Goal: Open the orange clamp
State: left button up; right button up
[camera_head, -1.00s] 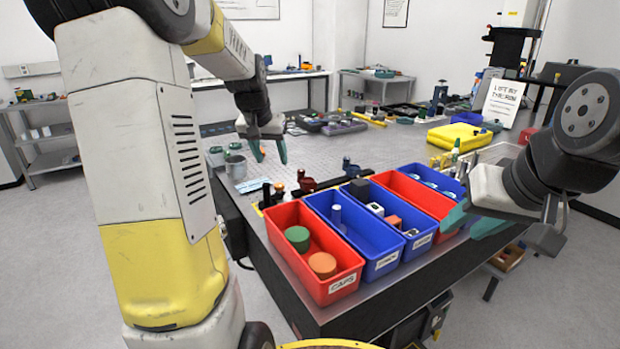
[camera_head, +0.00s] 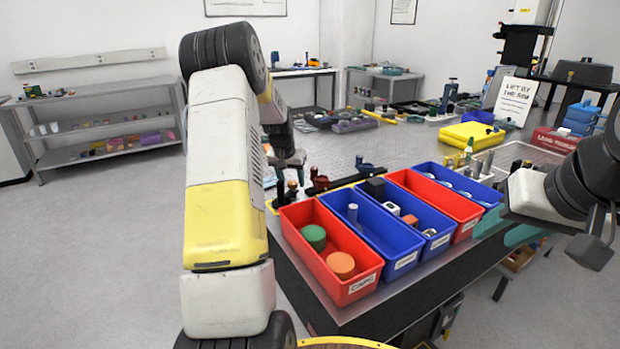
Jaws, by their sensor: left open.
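I cannot make out an orange clamp. Small dark-and-red fixtures (camera_head: 320,182) stand on the table behind the bins, too small to identify. My left gripper (camera_head: 291,168) is above the table's left part, near these fixtures, partly hidden behind my left arm. It is open, and I see nothing held in it.
A red bin (camera_head: 362,291) labelled CAPS holds a green and an orange disc. Blue bins (camera_head: 405,262) and another red bin (camera_head: 464,229) stand beside it on the dark table. A yellow case (camera_head: 472,134) and a sign (camera_head: 515,101) are further back. Open floor lies at left.

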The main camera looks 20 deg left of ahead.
pick_arm(q)
jog(key=shift+w+f, duration=0.1)
jog(key=shift+f, duration=0.15)
grip_shut()
